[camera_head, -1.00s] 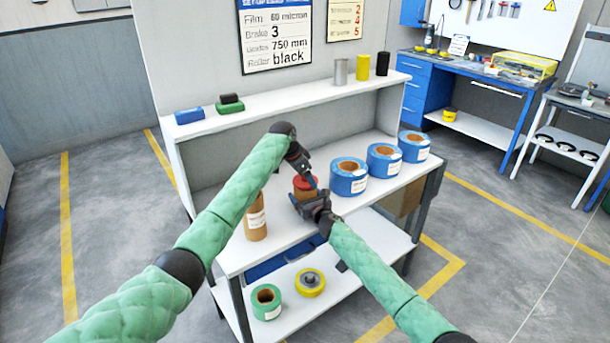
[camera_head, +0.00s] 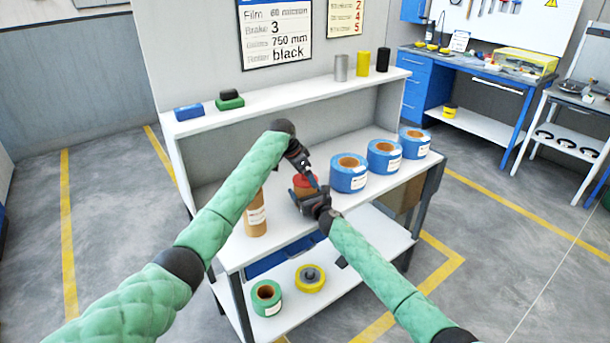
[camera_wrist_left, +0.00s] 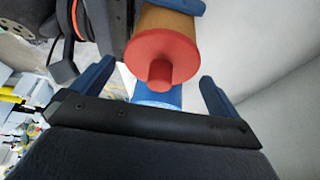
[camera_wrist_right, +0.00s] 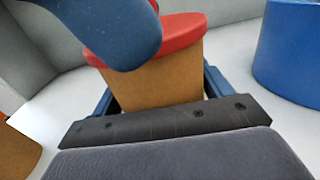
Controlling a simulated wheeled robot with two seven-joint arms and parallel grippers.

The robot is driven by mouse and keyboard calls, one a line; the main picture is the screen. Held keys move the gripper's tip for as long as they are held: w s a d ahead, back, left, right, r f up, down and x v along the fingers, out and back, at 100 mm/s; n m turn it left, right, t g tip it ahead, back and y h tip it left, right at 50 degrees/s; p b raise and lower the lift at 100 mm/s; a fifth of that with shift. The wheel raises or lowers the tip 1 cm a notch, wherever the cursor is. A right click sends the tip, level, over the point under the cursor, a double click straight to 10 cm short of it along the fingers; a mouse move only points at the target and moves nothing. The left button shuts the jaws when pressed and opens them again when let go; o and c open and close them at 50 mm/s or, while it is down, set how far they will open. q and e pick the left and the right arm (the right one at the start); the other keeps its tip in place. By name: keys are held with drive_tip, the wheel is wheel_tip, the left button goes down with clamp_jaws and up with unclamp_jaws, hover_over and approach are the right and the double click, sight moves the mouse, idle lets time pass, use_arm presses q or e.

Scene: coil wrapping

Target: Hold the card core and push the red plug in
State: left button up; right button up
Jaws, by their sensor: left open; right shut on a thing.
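The card core (camera_head: 304,193) is a short brown tube standing near the middle of the white bench top. It also shows in the right wrist view (camera_wrist_right: 158,82). The red plug (camera_wrist_left: 162,56) has a round flange and a knob, and its flange sits at the core's top end; it also shows in the right wrist view (camera_wrist_right: 184,32). I cannot tell whether a gap remains under the flange. My right gripper (camera_wrist_right: 160,90) is shut around the core from the front. My left gripper (camera_wrist_left: 155,85) is open above the plug, its fingers apart and not gripping it.
Several blue film rolls (camera_head: 348,174) stand right of the core. A taller brown tube (camera_head: 256,215) stands to its left. A green roll (camera_head: 266,297) and a yellow roll (camera_head: 311,279) lie on the lower shelf. The upper shelf (camera_head: 290,100) holds small blocks and cylinders.

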use_arm(q)
drive_tip(key=v, duration=1.1)
drive_tip(key=shift+a+r, duration=0.1)
use_arm(e)
drive_tip(key=o, duration=1)
